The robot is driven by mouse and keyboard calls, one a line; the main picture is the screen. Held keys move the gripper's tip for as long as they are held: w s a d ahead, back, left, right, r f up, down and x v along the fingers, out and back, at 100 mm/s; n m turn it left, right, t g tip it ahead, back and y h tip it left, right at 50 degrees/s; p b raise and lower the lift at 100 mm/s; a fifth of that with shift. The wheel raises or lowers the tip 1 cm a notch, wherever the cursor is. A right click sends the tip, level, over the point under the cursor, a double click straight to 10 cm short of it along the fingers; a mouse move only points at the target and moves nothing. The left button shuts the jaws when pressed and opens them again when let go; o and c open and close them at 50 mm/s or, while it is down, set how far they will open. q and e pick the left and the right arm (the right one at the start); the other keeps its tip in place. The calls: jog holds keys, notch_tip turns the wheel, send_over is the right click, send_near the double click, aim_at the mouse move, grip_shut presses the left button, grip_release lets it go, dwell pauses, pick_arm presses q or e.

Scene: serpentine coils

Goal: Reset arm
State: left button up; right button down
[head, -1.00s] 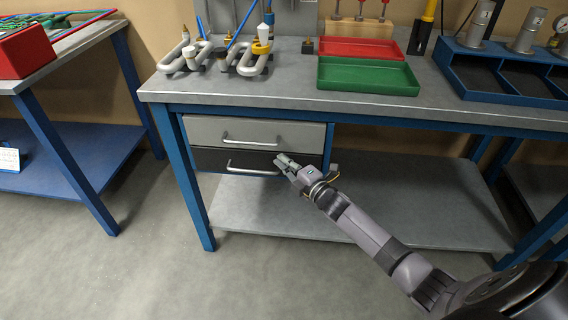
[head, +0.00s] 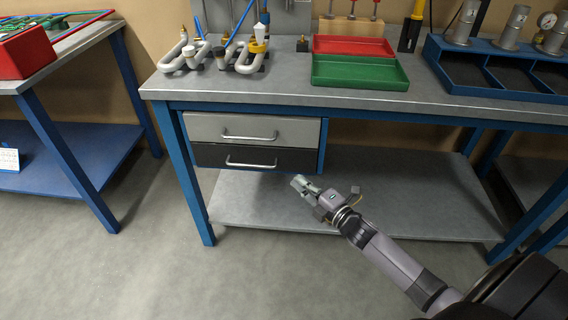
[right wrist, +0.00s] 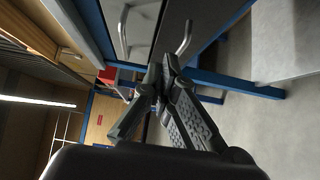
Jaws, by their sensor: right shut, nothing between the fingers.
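My right gripper (head: 300,184) is in front of the workbench, below and to the right of the lower drawer's handle. It is shut and empty, apart from the drawers. In the right wrist view its fingers (right wrist: 160,84) meet, with the drawer handles beyond them. The workbench has a light grey upper drawer (head: 290,128) and a dark lower drawer (head: 296,159), both looking closed. My left gripper does not show in any view.
On the bench (head: 300,91) stand serpentine coils (head: 186,55), a red tray (head: 350,45), a green tray (head: 360,72) and a blue divided rack (head: 490,83). A lower shelf (head: 260,208) lies below the drawers. A second table (head: 72,42) stands at left. The floor in front is clear.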

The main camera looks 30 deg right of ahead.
jog(key=shift+s, duration=0.15)
